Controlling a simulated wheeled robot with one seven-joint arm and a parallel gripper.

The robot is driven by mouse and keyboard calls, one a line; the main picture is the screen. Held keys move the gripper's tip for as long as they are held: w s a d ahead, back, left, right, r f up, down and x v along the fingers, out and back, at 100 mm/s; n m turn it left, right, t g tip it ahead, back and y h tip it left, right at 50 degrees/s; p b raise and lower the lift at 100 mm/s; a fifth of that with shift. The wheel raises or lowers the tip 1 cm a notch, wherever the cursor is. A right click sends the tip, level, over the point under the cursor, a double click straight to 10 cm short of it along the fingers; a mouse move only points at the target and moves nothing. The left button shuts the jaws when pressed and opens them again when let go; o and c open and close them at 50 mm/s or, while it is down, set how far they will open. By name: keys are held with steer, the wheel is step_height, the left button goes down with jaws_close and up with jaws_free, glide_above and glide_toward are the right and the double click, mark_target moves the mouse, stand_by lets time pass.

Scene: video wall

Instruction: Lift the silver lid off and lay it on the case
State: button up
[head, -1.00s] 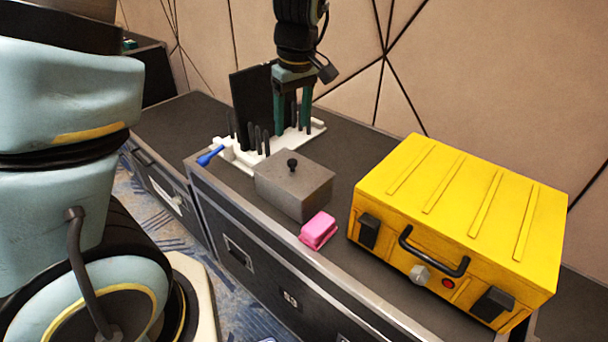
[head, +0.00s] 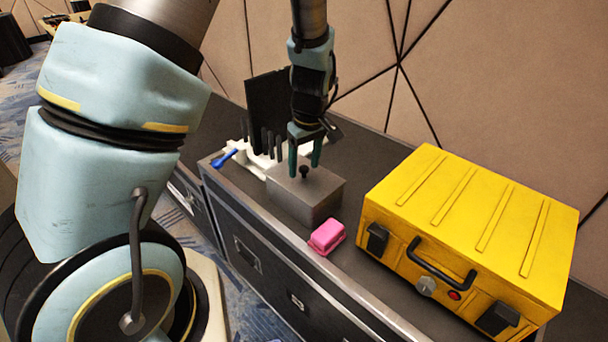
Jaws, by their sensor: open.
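The silver lid (head: 322,186) sits on top of a grey square box (head: 300,204), with a small black knob (head: 304,171) at its middle. My gripper (head: 305,166) points down over the lid, its two green fingers open on either side of the knob as seen here. Whether the fingertips touch the lid is hard to tell. The yellow case (head: 470,225) stands closed to the right, with a flat ribbed top, a black handle and black latches on its front.
A pink block (head: 327,236) lies between the box and the yellow case. Behind the box is a white rack (head: 256,164) with dark upright pegs, a black panel (head: 268,100) and a blue item (head: 223,158). All stand on a dark cabinet top (head: 395,306) against a panelled wall.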

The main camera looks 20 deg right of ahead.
steer(key=shift+c, duration=0.4)
jaws_close()
stand_by(0.4)
